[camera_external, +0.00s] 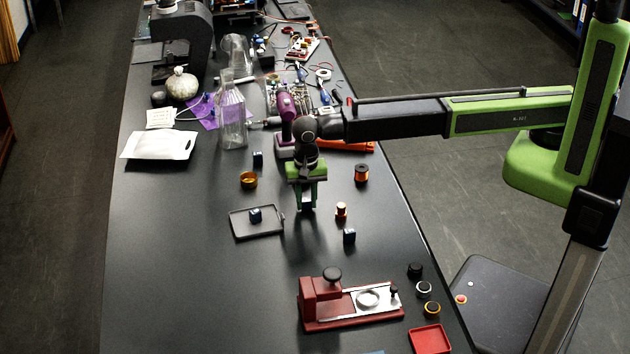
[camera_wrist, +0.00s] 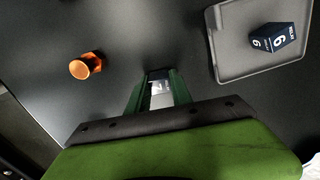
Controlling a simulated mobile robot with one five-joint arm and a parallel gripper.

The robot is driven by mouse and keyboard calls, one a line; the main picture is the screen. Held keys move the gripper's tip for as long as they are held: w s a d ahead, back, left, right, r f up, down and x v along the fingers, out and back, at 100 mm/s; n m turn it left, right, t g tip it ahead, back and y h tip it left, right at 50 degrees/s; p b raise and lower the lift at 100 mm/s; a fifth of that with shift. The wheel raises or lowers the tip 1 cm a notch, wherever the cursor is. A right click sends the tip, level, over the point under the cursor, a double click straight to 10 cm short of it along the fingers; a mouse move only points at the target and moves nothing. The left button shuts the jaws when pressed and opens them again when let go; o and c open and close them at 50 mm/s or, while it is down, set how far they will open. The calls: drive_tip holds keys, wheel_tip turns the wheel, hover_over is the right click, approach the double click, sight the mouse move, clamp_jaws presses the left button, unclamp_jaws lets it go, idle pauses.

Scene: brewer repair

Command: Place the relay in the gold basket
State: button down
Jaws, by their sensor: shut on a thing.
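My gripper (camera_external: 306,200) points down over the table and is shut on a small dark blue block (camera_external: 307,208), apparently the relay. In the wrist view the gripper's green fingers (camera_wrist: 158,92) have a pale-faced piece (camera_wrist: 159,88) between them; most of it is hidden. The height of the held block above the table is hard to tell. The gold basket (camera_external: 249,180), a small round open cup, stands on the table to the left of the gripper and a little farther back. It is not in the wrist view.
A grey tray (camera_external: 236,231) holding a blue block (camera_external: 255,215) lies left of the gripper. Other blue blocks (camera_external: 349,236) (camera_external: 258,158) stand nearby. An orange-and-white piece (camera_external: 341,211) and orange spool (camera_external: 361,173) are to the right. A red fixture (camera_external: 322,314) stands in front; a glass bottle (camera_external: 232,116) behind.

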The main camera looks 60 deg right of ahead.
sight(306, 200)
drive_tip(key=shift+r+p, duration=0.55)
wheel_tip(306, 200, up, 4)
drive_tip(key=p, duration=0.4)
drive_tip(key=w+d+r+p, duration=0.2)
drive_tip(key=d+r+p, duration=0.4)
drive_tip(key=d, duration=0.5)
drive_tip(key=shift+w+d, duration=0.15)
drive_tip(key=shift+d, duration=0.1)
drive_tip(key=shift+f, duration=0.1)
